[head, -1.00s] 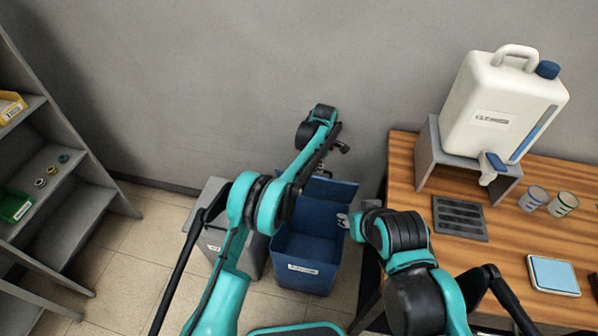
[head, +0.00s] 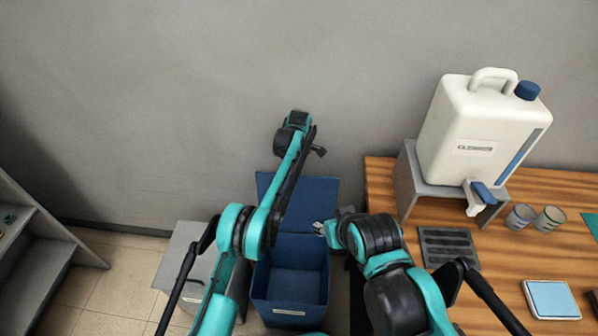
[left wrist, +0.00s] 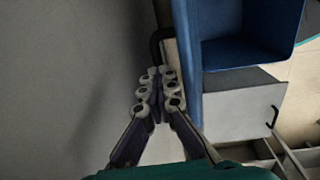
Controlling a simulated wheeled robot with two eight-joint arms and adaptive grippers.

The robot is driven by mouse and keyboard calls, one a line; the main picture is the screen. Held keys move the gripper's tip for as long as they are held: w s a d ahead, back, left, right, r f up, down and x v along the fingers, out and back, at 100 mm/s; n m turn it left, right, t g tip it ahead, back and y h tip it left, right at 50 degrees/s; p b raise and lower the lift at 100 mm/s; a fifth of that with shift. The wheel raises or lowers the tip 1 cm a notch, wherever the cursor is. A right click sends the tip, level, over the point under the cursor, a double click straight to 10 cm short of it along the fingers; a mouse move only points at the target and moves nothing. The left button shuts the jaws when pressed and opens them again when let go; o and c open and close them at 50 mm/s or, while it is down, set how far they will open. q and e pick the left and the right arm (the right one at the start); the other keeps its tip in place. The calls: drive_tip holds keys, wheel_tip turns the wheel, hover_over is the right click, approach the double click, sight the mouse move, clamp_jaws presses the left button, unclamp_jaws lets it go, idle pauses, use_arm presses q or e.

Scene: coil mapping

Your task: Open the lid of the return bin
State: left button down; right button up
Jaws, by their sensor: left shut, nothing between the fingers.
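The blue return bin (head: 291,309) stands on the floor below the wall, with a label on its front. Its blue lid (head: 318,205) stands raised at the back, and the empty-looking inside shows. My left arm reaches over the bin toward the wall. In the left wrist view my left gripper (left wrist: 158,76) is shut and empty, beside the blue lid panel (left wrist: 187,60); I cannot tell whether they touch. My right gripper (head: 321,228) is by the bin's back right corner; its fingers are too small to read.
A grey bin (head: 180,262) stands left of the blue one. The wooden table (head: 380,190) is close on the right, bearing a white jug (head: 480,130) on a grey stand, cups (head: 520,216) and a dark grate (head: 447,248). Grey shelves (head: 50,240) stand far left.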

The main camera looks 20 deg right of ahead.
use_arm(q)
drive_tip(key=shift+w+d+f, duration=0.1)
drive_tip(key=shift+f, duration=0.85)
use_arm(e)
drive_tip(key=shift+f, duration=0.15)
use_arm(q)
drive_tip(key=c, duration=1.6)
unclamp_jaws()
drive_tip(key=shift+w, duration=0.1)
drive_tip(key=shift+f, duration=0.1)
use_arm(e)
drive_tip(key=shift+w+d, duration=0.1)
use_arm(q)
wheel_tip(320, 180, up, 14)
drive_tip(key=shift+s+a, duration=0.2)
drive_tip(key=shift+s, duration=0.25)
use_arm(e)
drive_tip(key=shift+w+d+f, duration=0.2)
drive_tip(key=shift+w, duration=0.55)
